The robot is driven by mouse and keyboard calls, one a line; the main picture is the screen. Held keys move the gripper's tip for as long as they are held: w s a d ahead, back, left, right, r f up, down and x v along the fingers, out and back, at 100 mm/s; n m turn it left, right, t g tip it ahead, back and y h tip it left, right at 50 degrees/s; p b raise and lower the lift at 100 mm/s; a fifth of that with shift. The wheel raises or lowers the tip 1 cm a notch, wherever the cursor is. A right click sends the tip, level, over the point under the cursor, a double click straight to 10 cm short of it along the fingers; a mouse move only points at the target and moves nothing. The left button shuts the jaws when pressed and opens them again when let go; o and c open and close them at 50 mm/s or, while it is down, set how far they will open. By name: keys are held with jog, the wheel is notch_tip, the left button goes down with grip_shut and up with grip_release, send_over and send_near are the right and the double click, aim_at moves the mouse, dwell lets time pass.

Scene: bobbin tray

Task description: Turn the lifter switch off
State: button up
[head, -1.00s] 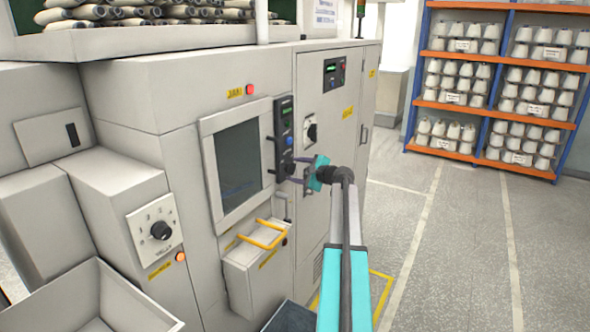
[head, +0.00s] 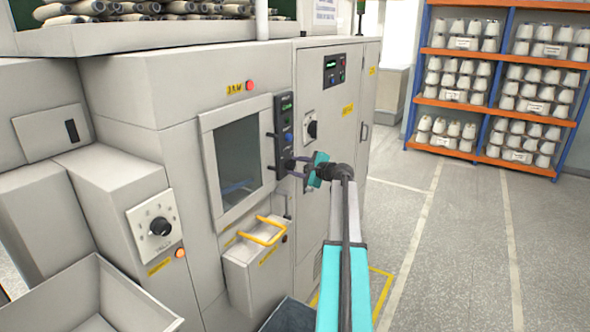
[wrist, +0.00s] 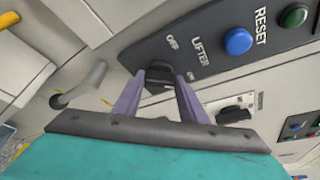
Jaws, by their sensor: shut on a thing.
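The lifter switch is a black rotary knob (wrist: 158,77) low on a dark control panel (head: 285,130). In the wrist view, the words OFF, LIFTER and ON are printed beside it. My gripper (wrist: 160,88) has its two purple fingers on either side of the knob, shut on it. In the head view, my gripper (head: 297,167) reaches the lower end of the panel from the right. The fingers partly hide the knob, and I cannot tell which mark it points to.
A blue button (wrist: 238,41) marked RESET and a green one (wrist: 294,15) are on the same panel. A black rotary switch (head: 310,128) is on the cabinet just right. A yellow handle (head: 262,232) juts out below left. Open floor (head: 460,240) lies to the right.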

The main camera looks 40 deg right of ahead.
jog(key=shift+f+n+b, duration=0.4)
jog(key=shift+n+b, duration=0.1)
jog(key=shift+b, duration=1.35)
jog(key=n+t+h+b, duration=0.1)
jog(key=n+b, duration=0.1)
jog(key=b, duration=0.4)
jog(key=shift+f+b, duration=0.1)
jog(key=shift+b, duration=0.3)
jog(key=n+t+b, duration=0.1)
jog(key=n+b, duration=0.1)
jog(key=b, duration=0.4)
jog(key=n+b, duration=0.2)
jog(key=b, duration=0.5)
jog(key=shift+f+t+h, duration=0.1)
jog(key=shift+t+h, duration=0.3)
jog(key=n+t+b, duration=0.1)
jog(key=n+b, duration=0.2)
jog(key=b, duration=0.5)
jog(key=n+t+y+b, duration=0.1)
jog(key=n+b, duration=0.2)
jog(key=b, duration=0.5)
jog(key=shift+f+b, duration=0.15)
jog(key=shift+b, duration=0.2)
jog(key=shift+r+n+t+b, duration=0.25)
jog(key=shift+n+t+b, duration=0.25)
jog(key=shift+n+b, duration=1)
jog(key=o, duration=1.1)
jog(key=shift+m+b, duration=0.4)
jog(key=shift+c, duration=0.2)
